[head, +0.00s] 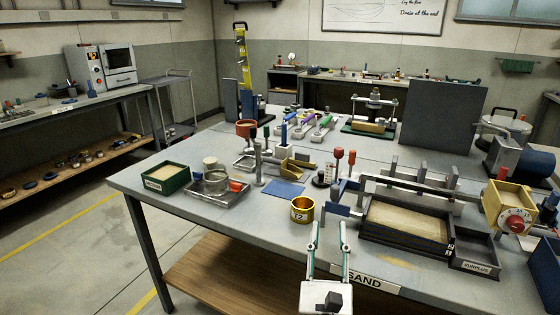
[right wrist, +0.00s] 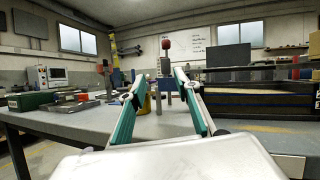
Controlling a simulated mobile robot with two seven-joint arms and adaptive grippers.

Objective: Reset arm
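My right gripper (head: 329,218) reaches in from the front edge of the grey table (head: 130,184), beside the SAND label. Its two teal-edged fingers are spread apart, and no object shows held between them. The open fingers also show in the right wrist view (right wrist: 160,85). A brass ring marked 12 (head: 302,210) stands just left of the fingertips in the head view. A black-framed sand tray (head: 405,222) lies to their right. Whether the fingertips touch anything is unclear. My left gripper is not in view.
A yellow box with a red dial (head: 508,206) stands over the table's right side, near a surplus tray (head: 474,266). A green box (head: 163,179) and a metal tray (head: 216,190) are at the left. A dark upright panel (head: 443,118) stands farther back. Open floor shows at the left.

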